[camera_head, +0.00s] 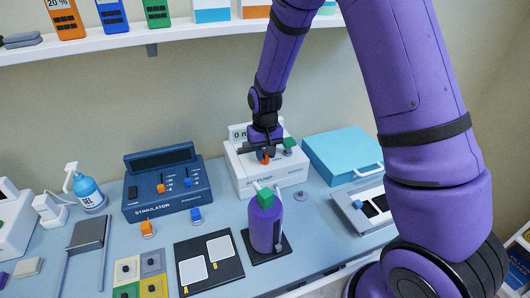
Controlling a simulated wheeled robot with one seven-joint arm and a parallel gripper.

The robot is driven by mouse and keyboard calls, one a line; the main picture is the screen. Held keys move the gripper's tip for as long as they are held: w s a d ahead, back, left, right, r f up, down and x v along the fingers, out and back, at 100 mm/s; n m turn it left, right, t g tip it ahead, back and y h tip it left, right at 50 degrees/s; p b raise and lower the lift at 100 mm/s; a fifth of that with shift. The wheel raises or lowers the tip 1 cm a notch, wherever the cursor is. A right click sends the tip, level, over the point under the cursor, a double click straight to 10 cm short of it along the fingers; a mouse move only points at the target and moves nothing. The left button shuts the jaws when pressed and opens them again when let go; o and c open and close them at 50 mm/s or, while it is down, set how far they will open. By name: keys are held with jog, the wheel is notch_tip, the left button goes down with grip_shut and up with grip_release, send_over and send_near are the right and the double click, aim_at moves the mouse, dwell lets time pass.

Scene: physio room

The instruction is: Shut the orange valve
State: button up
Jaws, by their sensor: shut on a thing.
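The orange valve (265,158) sits on top of the white air pump box (270,181) at the back middle of the bench. Only a small part of it shows below my fingers. My gripper (263,151) points down over the pump and is shut on the orange valve. A green valve (289,143) stands on the same box, just right of my gripper. A small display (237,132) on the pump is partly hidden behind my gripper. Which way the orange valve's handle points is hard to tell.
A purple bottle (265,227) with a green top stands in front of the pump. A blue stimulator (165,184) is to the left, and a light blue case (342,154) is to the right. A shelf (150,37) runs above along the wall.

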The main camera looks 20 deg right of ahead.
jog(key=shift+n, duration=0.3)
jog(key=o, duration=0.6)
jog(key=shift+r, duration=0.1)
notch_tip(320, 180, up, 11)
jog(key=shift+f, duration=0.15)
dwell(0.7)
